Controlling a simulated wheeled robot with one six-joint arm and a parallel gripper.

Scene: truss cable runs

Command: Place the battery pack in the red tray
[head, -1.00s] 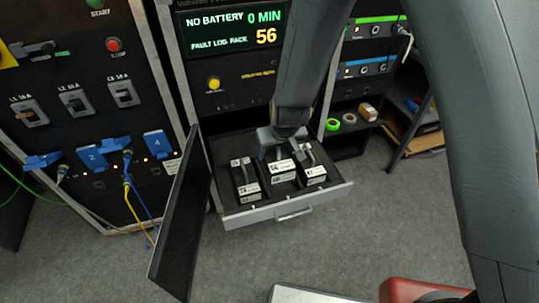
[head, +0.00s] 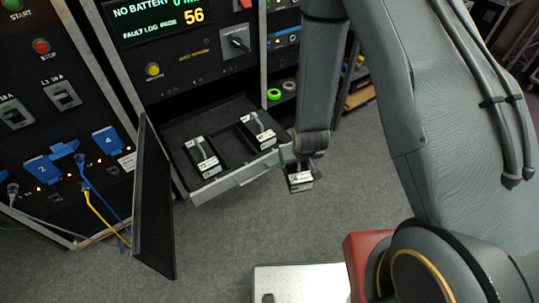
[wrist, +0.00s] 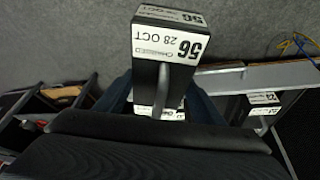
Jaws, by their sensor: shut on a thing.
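My gripper (head: 297,162) is shut on a battery pack (head: 299,180) and holds it in the air, just right of the open drawer's front. In the wrist view the battery pack (wrist: 166,45) is a dark block with white labels reading "56", "28 OCT" and "CHARGED"; the gripper (wrist: 162,105) is at its handle. The red tray (head: 358,258) shows only in part at the bottom of the head view, below and right of the pack. My arm hides most of it, so its inside is not visible.
Two other battery packs (head: 203,153) (head: 259,131) stay in the open drawer (head: 232,180). An open black door (head: 155,205) stands left of it. The rack display (head: 155,18) reads "NO BATTERY" and "56". Grey floor is clear between drawer and red tray.

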